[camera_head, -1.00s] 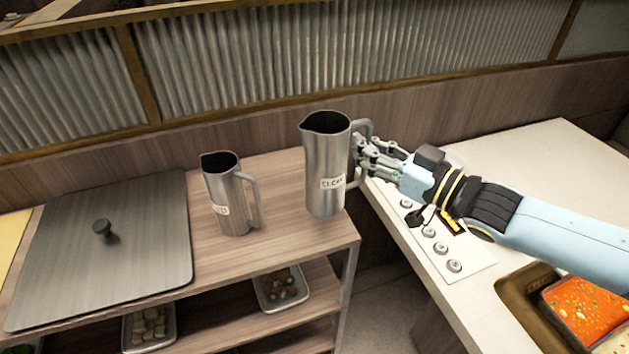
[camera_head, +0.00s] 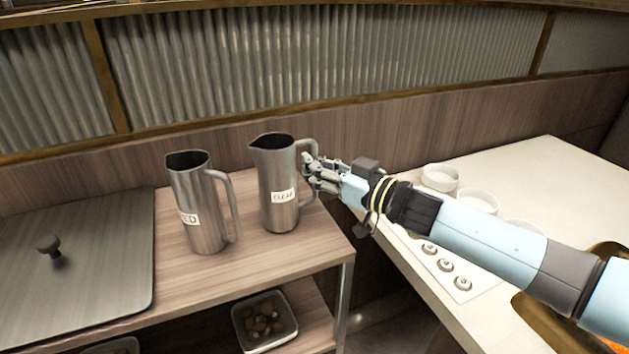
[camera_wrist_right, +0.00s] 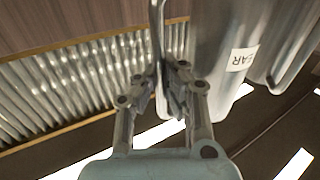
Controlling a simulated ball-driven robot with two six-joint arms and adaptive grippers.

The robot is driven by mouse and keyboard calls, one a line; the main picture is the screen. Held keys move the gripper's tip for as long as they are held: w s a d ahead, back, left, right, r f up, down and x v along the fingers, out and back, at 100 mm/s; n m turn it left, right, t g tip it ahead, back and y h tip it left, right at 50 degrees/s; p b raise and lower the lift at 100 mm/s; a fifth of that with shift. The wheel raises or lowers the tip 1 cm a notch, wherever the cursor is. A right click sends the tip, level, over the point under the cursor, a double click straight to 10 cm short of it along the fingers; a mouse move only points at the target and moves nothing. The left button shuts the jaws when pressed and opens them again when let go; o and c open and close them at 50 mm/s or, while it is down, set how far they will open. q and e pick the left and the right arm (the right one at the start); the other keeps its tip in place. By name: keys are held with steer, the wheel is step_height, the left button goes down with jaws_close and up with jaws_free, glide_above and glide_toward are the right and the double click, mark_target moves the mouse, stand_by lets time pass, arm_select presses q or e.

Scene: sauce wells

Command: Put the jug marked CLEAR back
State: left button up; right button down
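The steel jug marked CLEAR (camera_head: 276,212) is upright over the right part of the wooden shelf top. I cannot tell whether its base touches the wood. My right gripper (camera_head: 312,174) is shut on its handle from the right. In the right wrist view the jug's body (camera_wrist_right: 215,50) and part of its label are beside my fingers (camera_wrist_right: 172,85), which close around the handle. A second steel jug (camera_head: 206,232), its label partly readable as ending in ED, stands upright just left of it, handle toward it. My left gripper is not in view.
A flat metal lid with a knob (camera_head: 95,285) covers the shelf's left. A tray of brown pieces (camera_head: 243,340) sits on the level below. To the right, past a gap, a white counter (camera_head: 545,180) holds white bowls (camera_head: 440,178) and a row of knobs.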

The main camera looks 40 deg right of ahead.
stand_by(0.3)
steer(key=shift+f, duration=0.2)
steer(key=c, duration=1.5)
jaws_free()
